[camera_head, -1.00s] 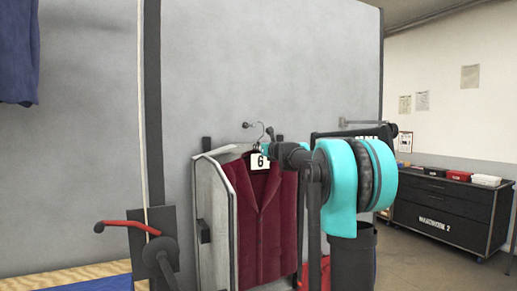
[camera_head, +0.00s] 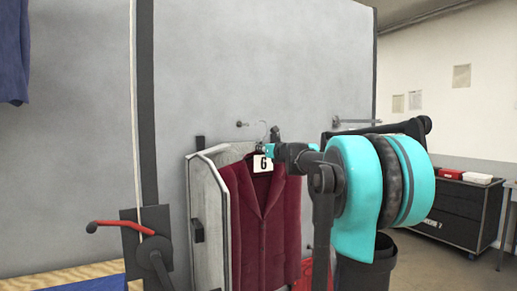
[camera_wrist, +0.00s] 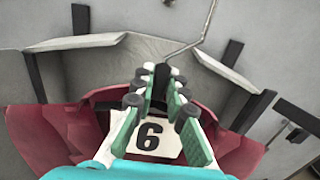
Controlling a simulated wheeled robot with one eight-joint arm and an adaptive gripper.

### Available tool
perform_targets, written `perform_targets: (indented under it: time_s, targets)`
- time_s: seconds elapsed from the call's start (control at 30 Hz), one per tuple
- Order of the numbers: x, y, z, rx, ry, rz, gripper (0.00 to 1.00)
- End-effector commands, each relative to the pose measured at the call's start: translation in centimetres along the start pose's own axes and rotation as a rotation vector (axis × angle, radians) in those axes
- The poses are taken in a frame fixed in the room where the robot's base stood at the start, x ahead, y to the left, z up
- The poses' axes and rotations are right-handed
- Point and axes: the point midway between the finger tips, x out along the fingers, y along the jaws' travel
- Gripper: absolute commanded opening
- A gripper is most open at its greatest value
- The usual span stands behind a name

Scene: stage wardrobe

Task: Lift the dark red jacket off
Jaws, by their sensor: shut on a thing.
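The dark red jacket (camera_head: 262,225) hangs upright on a hanger in the head view, with a white tag (camera_head: 262,164) bearing a black character at its collar. My gripper (camera_head: 268,150) is shut at the hanger's neck, just above the collar. The wrist view shows the gripper fingers (camera_wrist: 160,95) close around the neck, above the tag (camera_wrist: 150,139) and between the jacket's shoulders (camera_wrist: 85,135). The thin hanger hook (camera_head: 262,129) rises above the gripper. In the head view it appears right of the wall peg (camera_head: 240,124), with a visible gap.
A pale panelled frame (camera_head: 207,205) stands close around the jacket's left side and back. A crank with a red handle (camera_head: 112,224) is at left. A blue garment (camera_head: 14,55) hangs at upper left. A dark cabinet (camera_head: 450,210) stands at right, with open floor before it.

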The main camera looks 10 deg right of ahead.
Motion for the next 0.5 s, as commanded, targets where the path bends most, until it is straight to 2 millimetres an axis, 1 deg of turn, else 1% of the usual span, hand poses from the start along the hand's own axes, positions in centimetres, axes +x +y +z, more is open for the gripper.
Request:
perform_targets:
  time_s: [0.03, 0.5]
  targets:
    - [-0.6, 0.0, 0.0, 0.001, 0.000, -0.001, 0.00]
    - [-5.2, -0.1, 0.0, 0.001, 0.000, -0.002, 0.00]
